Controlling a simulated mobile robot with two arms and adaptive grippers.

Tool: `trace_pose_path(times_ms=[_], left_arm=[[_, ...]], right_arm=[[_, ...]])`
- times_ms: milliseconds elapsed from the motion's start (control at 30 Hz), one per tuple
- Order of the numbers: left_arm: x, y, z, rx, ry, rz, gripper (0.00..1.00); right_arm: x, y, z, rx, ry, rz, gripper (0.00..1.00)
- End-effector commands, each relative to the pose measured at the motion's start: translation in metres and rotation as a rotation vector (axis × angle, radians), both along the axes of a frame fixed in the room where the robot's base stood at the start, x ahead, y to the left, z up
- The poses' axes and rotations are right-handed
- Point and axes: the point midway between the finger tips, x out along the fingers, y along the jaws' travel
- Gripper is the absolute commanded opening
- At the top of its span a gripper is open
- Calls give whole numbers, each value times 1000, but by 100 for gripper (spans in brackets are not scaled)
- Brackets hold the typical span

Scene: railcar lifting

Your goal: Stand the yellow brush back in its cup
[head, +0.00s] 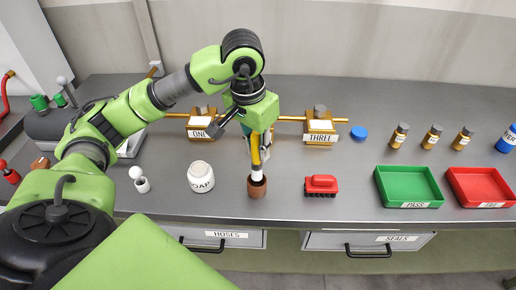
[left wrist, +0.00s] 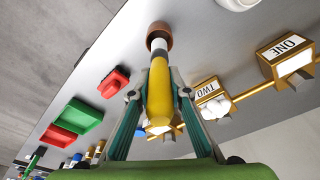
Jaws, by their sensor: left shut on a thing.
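The yellow brush (head: 255,154) is upright or nearly so, with its white and grey end down. My left gripper (head: 260,141) is shut on the brush's yellow handle. The brown cup (head: 257,190) stands near the counter's front edge, directly below the brush. The brush's lower end meets the cup's mouth; how deep it sits I cannot tell. In the left wrist view the yellow handle (left wrist: 159,95) lies between the two fingers, and its white end overlaps the opening of the cup (left wrist: 159,28). My right gripper is not in view.
A white soap jar (head: 201,178) stands left of the cup and a red brush (head: 321,185) lies to its right. Behind are a brass rail with numbered blocks, such as block THREE (head: 320,128). Green (head: 408,187) and red (head: 481,187) trays are at the right.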

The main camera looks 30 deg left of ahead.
Motion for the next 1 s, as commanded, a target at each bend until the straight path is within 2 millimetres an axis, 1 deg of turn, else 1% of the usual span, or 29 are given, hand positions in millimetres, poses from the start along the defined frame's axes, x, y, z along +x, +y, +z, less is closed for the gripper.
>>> trace_pose_path(times_ms=[500,800,1000], left_arm=[[0,0,0,1,0,1,0],[0,0,-1,1,-1,1,0],[0,0,0,1,0,1,0]], right_arm=[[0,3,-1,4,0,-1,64],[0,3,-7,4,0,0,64],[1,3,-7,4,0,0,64]])
